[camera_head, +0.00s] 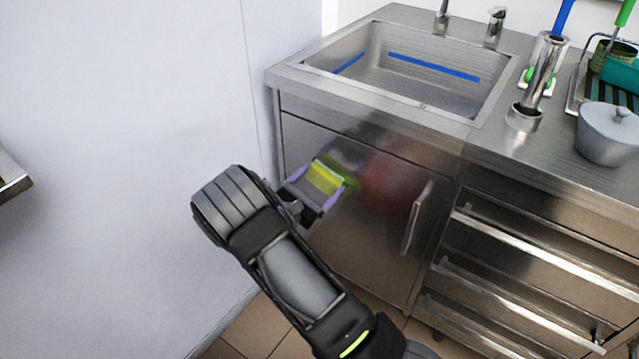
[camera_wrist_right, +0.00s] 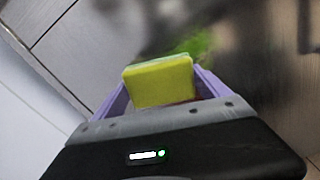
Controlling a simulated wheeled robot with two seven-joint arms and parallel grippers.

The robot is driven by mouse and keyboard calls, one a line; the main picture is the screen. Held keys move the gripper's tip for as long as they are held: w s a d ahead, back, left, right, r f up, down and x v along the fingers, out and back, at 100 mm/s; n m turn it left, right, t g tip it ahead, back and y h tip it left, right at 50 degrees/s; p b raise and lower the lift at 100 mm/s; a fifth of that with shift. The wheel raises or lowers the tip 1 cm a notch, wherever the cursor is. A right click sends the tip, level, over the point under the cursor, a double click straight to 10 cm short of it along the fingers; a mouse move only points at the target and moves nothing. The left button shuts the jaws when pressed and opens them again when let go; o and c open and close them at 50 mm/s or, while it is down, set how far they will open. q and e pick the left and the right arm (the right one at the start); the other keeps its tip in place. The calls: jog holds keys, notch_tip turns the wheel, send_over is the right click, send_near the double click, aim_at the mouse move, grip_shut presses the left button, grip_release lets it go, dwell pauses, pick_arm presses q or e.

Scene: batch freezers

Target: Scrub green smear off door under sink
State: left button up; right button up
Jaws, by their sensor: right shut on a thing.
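My right gripper (camera_head: 314,188) is in front of the steel door (camera_head: 345,235) under the sink (camera_head: 400,75). It is shut on a yellow and green sponge (camera_head: 326,177), held between its purple fingers. The sponge also shows in the right wrist view (camera_wrist_right: 160,82). A green smear (camera_head: 349,178) shows on the door just beyond the sponge, and in the right wrist view (camera_wrist_right: 203,45); the sponge hides part of it. I cannot tell whether the sponge touches the door. My left gripper is not in view.
The door's vertical handle (camera_head: 417,217) stands out to the right of the smear. A blurred red patch (camera_head: 392,183) shows on the door. Metal racks (camera_head: 530,255) are at the right. A lidded grey pot (camera_head: 608,133) stands on the counter. A white wall (camera_head: 130,150) is close at the left.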

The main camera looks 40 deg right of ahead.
aim_at(334, 188)
jog(key=shift+d, duration=0.1)
jog(key=shift+s+d+r+p, duration=0.15)
jog(key=shift+s+p, duration=0.2)
jog(key=shift+s, duration=0.35)
jog(key=shift+s+d+f+p, duration=0.15)
jog(key=shift+s+p, duration=0.2)
jog(key=shift+s, duration=0.3)
jog(key=shift+s+d, duration=0.1)
jog(key=shift+s, duration=0.4)
jog(key=shift+s, duration=0.1)
jog(key=shift+s+d+p, duration=0.3)
jog(key=shift+s+p, duration=0.05)
jog(key=shift+s, duration=0.3)
jog(key=shift+s+d+p, duration=0.25)
jog(key=shift+s+p, duration=0.05)
jog(key=shift+s, duration=0.3)
jog(key=shift+s+d, duration=0.15)
jog(key=shift+s, duration=0.3)
